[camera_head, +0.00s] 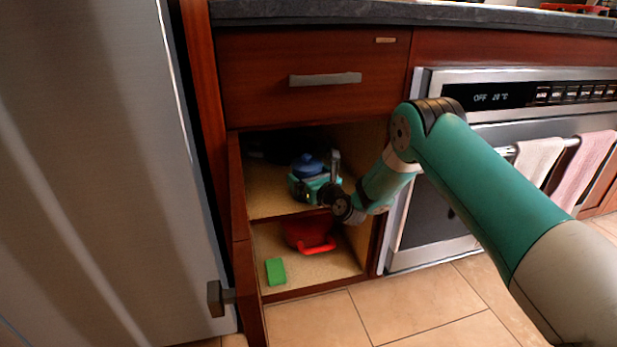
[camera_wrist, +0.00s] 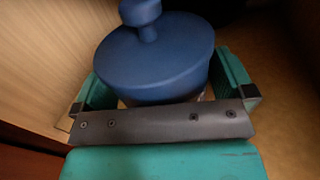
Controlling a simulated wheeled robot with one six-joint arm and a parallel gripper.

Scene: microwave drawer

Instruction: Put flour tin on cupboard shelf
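The flour tin appears to be the round container with a blue lid and knob (camera_head: 308,166) on the upper shelf (camera_head: 262,193) of the open cupboard. In the wrist view the blue lid (camera_wrist: 155,55) fills the middle, and its body is mostly hidden. My gripper (camera_head: 315,188) is inside the cupboard at the tin. Its two fingers (camera_wrist: 168,88) stand on either side of the tin, close to it. The lid hides the inner finger faces, so I cannot tell whether they press on it. Whether the tin rests on the shelf is also unclear.
A red pot (camera_head: 308,232) and a green block (camera_head: 276,270) are on the cupboard floor below. A dark object (camera_head: 275,148) is at the back of the shelf. The open cupboard door (camera_head: 243,260) stands at the left, beside the fridge (camera_head: 95,170). An oven (camera_head: 430,215) is right.

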